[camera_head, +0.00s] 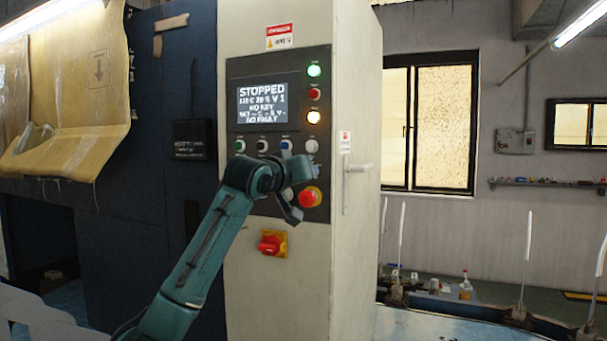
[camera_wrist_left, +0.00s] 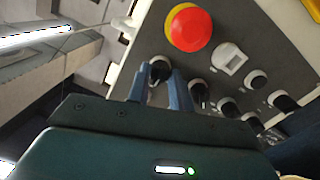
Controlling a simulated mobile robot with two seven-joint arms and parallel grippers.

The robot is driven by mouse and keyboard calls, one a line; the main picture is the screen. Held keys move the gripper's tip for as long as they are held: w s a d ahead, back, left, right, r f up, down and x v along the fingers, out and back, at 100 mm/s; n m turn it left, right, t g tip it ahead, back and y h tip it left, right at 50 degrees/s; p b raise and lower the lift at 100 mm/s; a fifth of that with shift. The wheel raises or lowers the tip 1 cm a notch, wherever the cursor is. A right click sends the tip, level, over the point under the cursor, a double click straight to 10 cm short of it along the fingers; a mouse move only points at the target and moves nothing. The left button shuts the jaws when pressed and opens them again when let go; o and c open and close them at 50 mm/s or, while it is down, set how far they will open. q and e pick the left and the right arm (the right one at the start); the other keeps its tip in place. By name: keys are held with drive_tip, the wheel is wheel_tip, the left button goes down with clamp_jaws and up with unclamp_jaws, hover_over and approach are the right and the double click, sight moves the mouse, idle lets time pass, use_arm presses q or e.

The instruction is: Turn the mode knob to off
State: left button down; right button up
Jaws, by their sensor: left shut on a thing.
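The control panel (camera_head: 236,95) is on the pale cabinet; its screen (camera_head: 263,104) reads STOPPED. My left gripper (camera_head: 315,170) is at the right side of the panel, just above the red emergency button (camera_head: 310,197). In the left wrist view, my left gripper's fingers (camera_wrist_left: 160,82) are either side of a black knob (camera_wrist_left: 159,66) with a pale ring, shut on it. This is likely the mode knob, but its label and pointer position are too small to read. In the head view my gripper hides it. My right gripper is in neither view.
The red button (camera_wrist_left: 190,28) and a white square switch (camera_wrist_left: 229,59) are close beside the held knob. Several other knobs (camera_wrist_left: 257,80) sit beyond. A red and yellow switch (camera_head: 270,243) is below the panel. A door handle (camera_head: 358,168) sticks out at the right.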

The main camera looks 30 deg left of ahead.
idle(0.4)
use_arm(q)
drive_tip(key=c, duration=1.3)
unclamp_jaws()
drive_tip(key=shift+o, duration=0.2)
drive_tip(key=shift+s, duration=0.1)
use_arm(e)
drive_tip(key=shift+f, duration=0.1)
use_arm(q)
drive_tip(key=s+b, duration=0.4)
drive_tip(key=s, duration=0.9)
drive_tip(key=shift+r, duration=0.4)
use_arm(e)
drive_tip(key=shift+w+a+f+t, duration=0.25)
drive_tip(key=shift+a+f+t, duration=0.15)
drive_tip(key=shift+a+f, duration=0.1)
use_arm(q)
drive_tip(key=shift+f, duration=0.1)
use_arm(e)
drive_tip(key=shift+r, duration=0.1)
